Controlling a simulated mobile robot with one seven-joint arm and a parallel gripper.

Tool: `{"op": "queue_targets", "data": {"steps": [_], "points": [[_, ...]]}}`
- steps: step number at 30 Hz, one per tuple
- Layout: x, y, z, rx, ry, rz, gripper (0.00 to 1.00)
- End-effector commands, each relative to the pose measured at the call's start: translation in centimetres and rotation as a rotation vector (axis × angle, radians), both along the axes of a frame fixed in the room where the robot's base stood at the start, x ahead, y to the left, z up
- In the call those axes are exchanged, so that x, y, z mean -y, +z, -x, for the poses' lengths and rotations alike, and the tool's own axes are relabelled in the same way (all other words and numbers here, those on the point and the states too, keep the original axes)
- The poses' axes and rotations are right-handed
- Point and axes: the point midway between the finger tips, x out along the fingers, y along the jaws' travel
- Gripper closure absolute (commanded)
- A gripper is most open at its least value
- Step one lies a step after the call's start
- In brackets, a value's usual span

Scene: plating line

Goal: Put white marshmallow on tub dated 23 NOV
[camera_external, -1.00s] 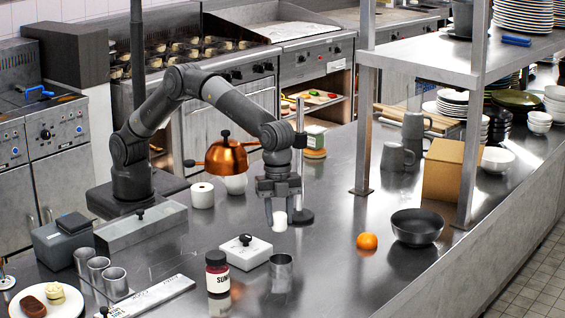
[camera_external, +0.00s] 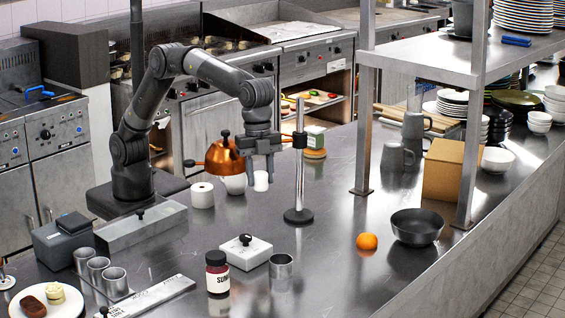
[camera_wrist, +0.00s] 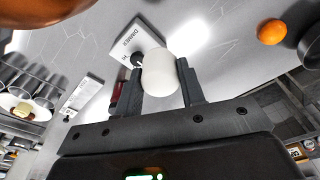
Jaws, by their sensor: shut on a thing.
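My gripper (camera_external: 261,180) is shut on the white marshmallow (camera_external: 261,182), which hangs between the fingertips above the steel counter. The marshmallow looks round and smooth between both fingers in the wrist view (camera_wrist: 160,76). In the external view it is just right of the copper dome (camera_external: 225,158). No date reading 23 NOV is legible in either view, so I cannot tell which thing is that tub.
A white block with a black knob (camera_external: 246,252), a dark labelled jar (camera_external: 217,273) and a metal cup (camera_external: 281,270) stand in front.

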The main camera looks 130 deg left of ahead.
Motion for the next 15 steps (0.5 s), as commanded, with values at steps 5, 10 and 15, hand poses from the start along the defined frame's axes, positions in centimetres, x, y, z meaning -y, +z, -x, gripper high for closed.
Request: {"op": "queue_targets", "data": {"steps": [5,10,15], "points": [[-6.9,6.8,2.7,0.008,0.127,0.000,0.71],[-13.0,11.1,5.8,0.005,0.266,0.001,0.71],[-20.2,13.4,9.2,0.002,0.467,0.002,0.71]]}}
